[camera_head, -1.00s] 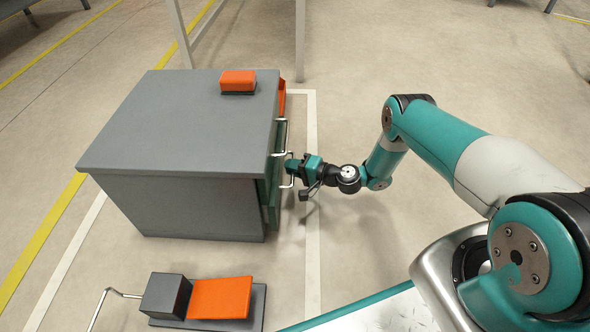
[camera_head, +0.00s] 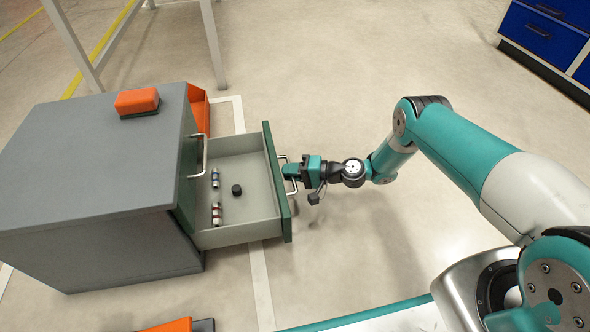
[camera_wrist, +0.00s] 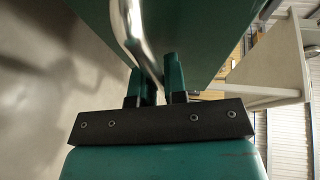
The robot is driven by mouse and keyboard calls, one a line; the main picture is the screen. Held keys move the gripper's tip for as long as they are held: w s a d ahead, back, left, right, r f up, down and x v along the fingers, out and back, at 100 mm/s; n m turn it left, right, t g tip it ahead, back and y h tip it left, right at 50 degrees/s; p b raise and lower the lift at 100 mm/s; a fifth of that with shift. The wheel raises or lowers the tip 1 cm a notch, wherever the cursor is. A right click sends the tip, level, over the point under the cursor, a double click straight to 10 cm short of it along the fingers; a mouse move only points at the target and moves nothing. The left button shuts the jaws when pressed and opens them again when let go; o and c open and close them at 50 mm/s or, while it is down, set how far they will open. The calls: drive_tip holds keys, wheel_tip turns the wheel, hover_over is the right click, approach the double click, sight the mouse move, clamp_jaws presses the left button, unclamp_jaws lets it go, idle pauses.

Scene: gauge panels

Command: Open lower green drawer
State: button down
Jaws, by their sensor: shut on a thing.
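The lower green drawer (camera_head: 278,188) stands pulled well out of the grey cabinet (camera_head: 80,160) in the head view. Its light inside shows several small cylinders and a black round piece (camera_head: 237,190). My gripper (camera_head: 292,172) is at the drawer's front, shut on its metal bar handle (camera_head: 283,160). In the wrist view the two green fingers of my gripper (camera_wrist: 160,80) stand on either side of the curved handle (camera_wrist: 135,35), against the green drawer front (camera_wrist: 200,35). Another bar handle (camera_head: 203,155), above the drawer, sits close to the cabinet.
An orange block (camera_head: 137,102) lies on the cabinet top. An orange bin (camera_head: 199,108) is at the cabinet's far side. A blue drawer cabinet (camera_head: 550,40) stands at the upper right. An orange item (camera_head: 175,325) shows at the bottom edge.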

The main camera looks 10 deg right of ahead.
drive_tip(key=shift+d, duration=0.4)
drive_tip(key=c, duration=1.4)
unclamp_jaws()
drive_tip(key=shift+c, duration=0.2)
drive_tip(key=p+v, duration=0.7)
drive_tip(key=v, duration=1)
drive_tip(key=shift+d+p, duration=0.25)
drive_tip(key=shift+p, duration=0.05)
